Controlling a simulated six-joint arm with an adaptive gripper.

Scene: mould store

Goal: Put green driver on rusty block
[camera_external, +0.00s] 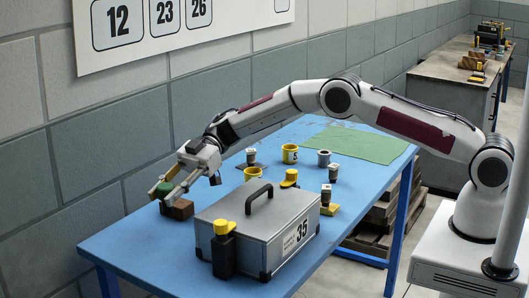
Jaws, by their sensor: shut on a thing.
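My gripper (167,189) is at the far left end of the blue table, shut on the green driver (164,190). Only the green part of the driver shows between the fingers; the rest is hidden. The rusty block (179,209), a small brown block, sits on the table right below the gripper. The driver is just above the block or touching it; I cannot tell which.
A grey toolbox (292,234) with a black handle stands right of the block, with a black, yellow-topped item (223,251) before it. Several small yellow, black and grey items stand behind it on the blue table (135,240). A green mat (362,145) lies at the far end.

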